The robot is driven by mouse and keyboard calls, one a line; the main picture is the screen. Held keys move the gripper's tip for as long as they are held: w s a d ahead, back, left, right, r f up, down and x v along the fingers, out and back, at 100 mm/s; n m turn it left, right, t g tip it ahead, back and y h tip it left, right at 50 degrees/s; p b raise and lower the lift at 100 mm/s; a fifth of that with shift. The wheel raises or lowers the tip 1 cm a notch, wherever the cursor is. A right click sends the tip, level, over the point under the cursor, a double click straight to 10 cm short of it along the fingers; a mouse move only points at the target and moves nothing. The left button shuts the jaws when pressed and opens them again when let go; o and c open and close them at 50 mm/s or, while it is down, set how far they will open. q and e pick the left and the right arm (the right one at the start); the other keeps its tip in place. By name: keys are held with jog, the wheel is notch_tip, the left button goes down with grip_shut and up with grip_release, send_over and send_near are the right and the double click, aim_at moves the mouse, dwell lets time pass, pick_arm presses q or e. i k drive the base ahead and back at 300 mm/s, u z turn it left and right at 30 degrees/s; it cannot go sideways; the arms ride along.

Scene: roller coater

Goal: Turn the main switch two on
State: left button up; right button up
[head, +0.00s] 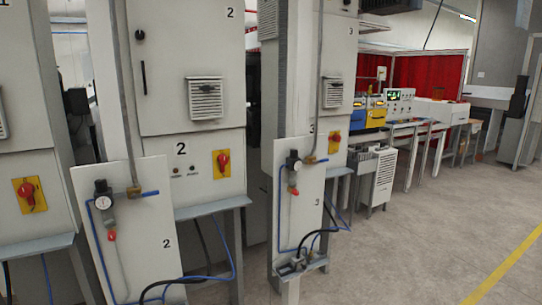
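Main switch two (222,163) is a red rotary handle on a yellow plate. Neither of my grippers is in view, and nothing touches the switch.
A panel marked 2 (135,235) with a gauge stands in front, left of and below the switch. A similar panel marked 3 (300,205) stands right. Other red switches are at far left (30,195) and right (334,142). Open floor (420,240) lies right.

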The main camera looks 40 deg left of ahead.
aim_at(222, 159)
jog(key=z, duration=0.2)
jog(key=i, duration=1.8)
jog(key=u, duration=0.35)
jog(key=i, duration=0.95)
jog(key=u, duration=0.7)
